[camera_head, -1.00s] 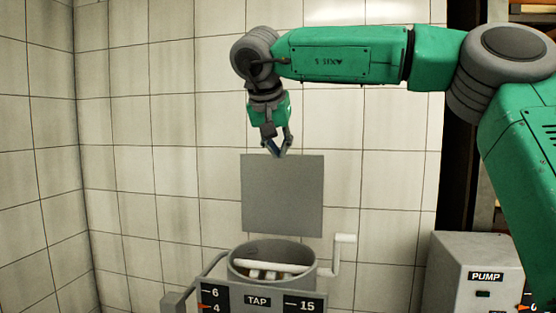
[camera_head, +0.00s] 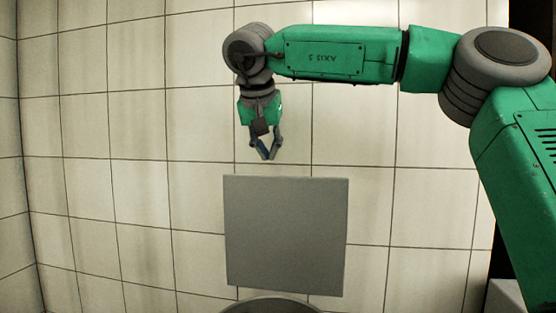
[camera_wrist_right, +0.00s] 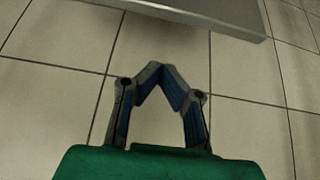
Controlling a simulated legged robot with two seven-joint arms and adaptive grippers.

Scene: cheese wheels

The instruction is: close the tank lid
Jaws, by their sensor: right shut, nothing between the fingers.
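The tank lid (camera_head: 286,235) is a flat grey square panel standing upright in front of the tiled wall, above the tank. The tank's rim (camera_head: 270,304) shows at the bottom edge of the head view; the rest of the tank is out of frame. My right gripper (camera_head: 265,157) is above the lid's top edge, toward its left side, pointing down, shut and empty. In the wrist view the same gripper (camera_wrist_right: 160,68) has its fingertips together, with the lid's edge (camera_wrist_right: 225,25) beyond them and apart from them. My left gripper is not in view.
A white tiled wall (camera_head: 110,130) fills the background. My right arm reaches across the top from the right. A grey box corner (camera_head: 503,297) shows at the lower right. The space left of the lid looks clear.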

